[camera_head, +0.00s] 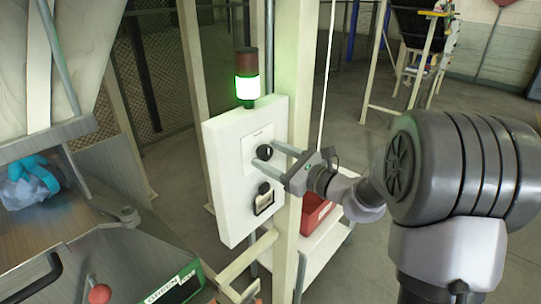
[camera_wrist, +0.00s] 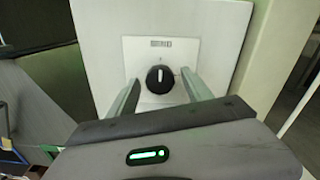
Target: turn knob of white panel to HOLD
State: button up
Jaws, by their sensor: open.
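The white panel (camera_head: 228,150) stands upright on a cream post, with a stack light on top lit green. Its upper black knob (camera_head: 264,152) sits on a pale plate; the knob also shows in the wrist view (camera_wrist: 160,79), its white pointer mark standing about upright. A label above the knob is too small to read. My gripper (camera_head: 282,165) is open in front of the panel, its fingers pointing at the knob. In the wrist view the fingers lie to the left and right of the knob, apart from it. I cannot tell how far the fingertips are from the plate.
A lower dark knob (camera_head: 264,188) and a small framed window sit below on the panel. A red bin (camera_head: 316,213) stands on a white shelf behind the post. A grey metal machine (camera_head: 60,215) with blue items fills the left. Open floor lies behind.

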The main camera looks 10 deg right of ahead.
jog(key=shift+w+a, duration=0.1)
grip_shut()
